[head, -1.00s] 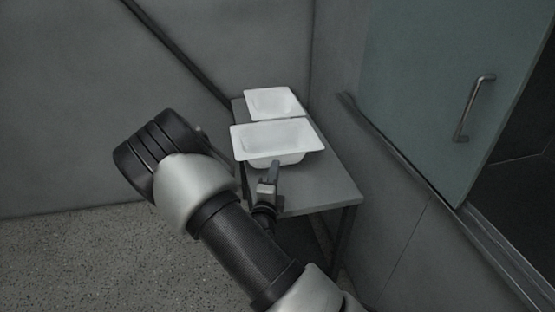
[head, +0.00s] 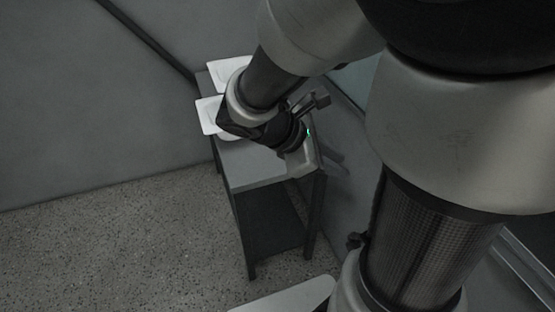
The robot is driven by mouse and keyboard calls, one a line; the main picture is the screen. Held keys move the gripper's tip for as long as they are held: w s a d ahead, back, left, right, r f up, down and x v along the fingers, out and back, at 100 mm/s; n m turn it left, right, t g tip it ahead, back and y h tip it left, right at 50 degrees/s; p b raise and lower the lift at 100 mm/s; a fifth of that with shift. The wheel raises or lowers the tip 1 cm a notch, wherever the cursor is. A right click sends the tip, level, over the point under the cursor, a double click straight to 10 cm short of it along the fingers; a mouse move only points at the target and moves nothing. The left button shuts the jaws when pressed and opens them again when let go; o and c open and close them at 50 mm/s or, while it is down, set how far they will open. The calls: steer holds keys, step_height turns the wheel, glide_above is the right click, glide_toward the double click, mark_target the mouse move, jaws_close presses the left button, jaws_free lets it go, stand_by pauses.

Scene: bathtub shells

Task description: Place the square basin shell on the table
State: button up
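Two white basin shells are on the small grey table (head: 250,168) by the wall. The farther shell (head: 226,72) lies at the table's back end. The nearer shell (head: 208,114) is in front of it, and my arm hides most of it. I cannot tell from their visible parts which one is square. My gripper (head: 316,101) is above the table's right side, to the right of both shells and apart from what shows of them. It is small and dark here, and its finger opening cannot be made out.
The speckled floor (head: 120,230) at the left is clear. A pale flat edge (head: 290,296) shows at the bottom; I cannot tell what it is.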

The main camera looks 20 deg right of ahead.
steer(key=s+a+r+m+t+y, duration=0.2)
steer(key=a+r+m+y, duration=0.2)
steer(key=a+m, duration=0.3)
steer(key=s+a+r+m+t+y, duration=0.3)
steer(key=a+r+m+y, duration=0.1)
steer(key=a+m, duration=0.3)
steer(key=shift+r+y, duration=0.35)
steer(key=shift+y, duration=0.25)
steer(key=shift+c, duration=0.5)
